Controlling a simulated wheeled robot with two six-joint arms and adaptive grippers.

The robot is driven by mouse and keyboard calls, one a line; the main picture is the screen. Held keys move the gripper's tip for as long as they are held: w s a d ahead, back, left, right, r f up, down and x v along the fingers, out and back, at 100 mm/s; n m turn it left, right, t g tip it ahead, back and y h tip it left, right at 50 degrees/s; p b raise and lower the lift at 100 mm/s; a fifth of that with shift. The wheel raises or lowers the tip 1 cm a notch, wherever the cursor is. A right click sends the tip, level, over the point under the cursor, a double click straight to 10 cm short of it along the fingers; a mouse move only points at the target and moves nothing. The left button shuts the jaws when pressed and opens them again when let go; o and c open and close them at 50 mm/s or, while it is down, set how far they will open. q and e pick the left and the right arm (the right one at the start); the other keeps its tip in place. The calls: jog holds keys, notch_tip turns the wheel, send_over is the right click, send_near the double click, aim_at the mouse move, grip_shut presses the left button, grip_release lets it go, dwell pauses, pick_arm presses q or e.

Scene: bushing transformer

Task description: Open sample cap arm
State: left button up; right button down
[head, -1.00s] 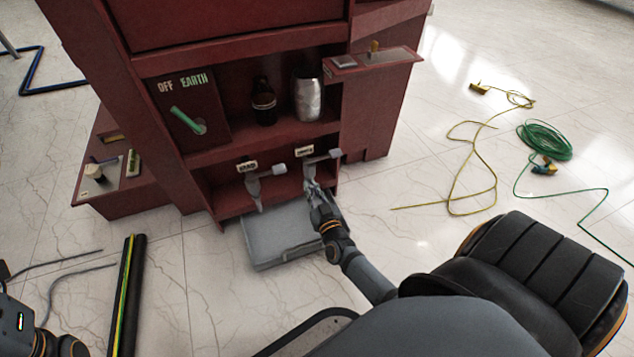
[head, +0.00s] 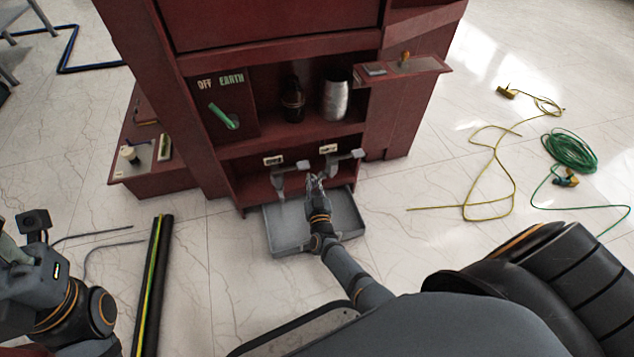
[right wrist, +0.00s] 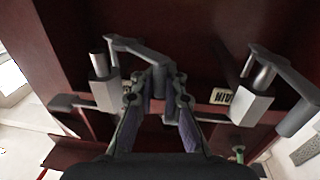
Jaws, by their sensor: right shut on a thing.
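Two grey drain fittings with lever arms hang under the red cabinet's lower shelf, each below a small label. The right-hand fitting in the head view (head: 344,159) is the left-hand one in the right wrist view (right wrist: 104,88). Its grey cap arm (right wrist: 134,48) bends from the post toward my fingers. My right gripper (head: 316,179) is below this fitting, and in the right wrist view (right wrist: 158,82) its fingertips are shut on the arm's free end. The fingers hide part of that end. The other fitting (head: 289,168) is apart from the gripper.
A grey tray (head: 283,235) lies on the floor under the fittings, below my right forearm. A dark bottle (head: 293,102) and a silver canister (head: 335,98) stand on the shelf above. A green hose coil (head: 570,150) and yellow cable lie at right.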

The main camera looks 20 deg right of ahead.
jog(key=shift+w+a+f, duration=0.2)
jog(key=shift+a, duration=0.15)
dwell(0.3)
jog(key=c, duration=1.4)
grip_release()
jog(key=shift+r, duration=0.1)
jog(key=v, duration=0.7)
jog(key=shift+s+r, duration=0.1)
jog(key=shift+s, duration=0.15)
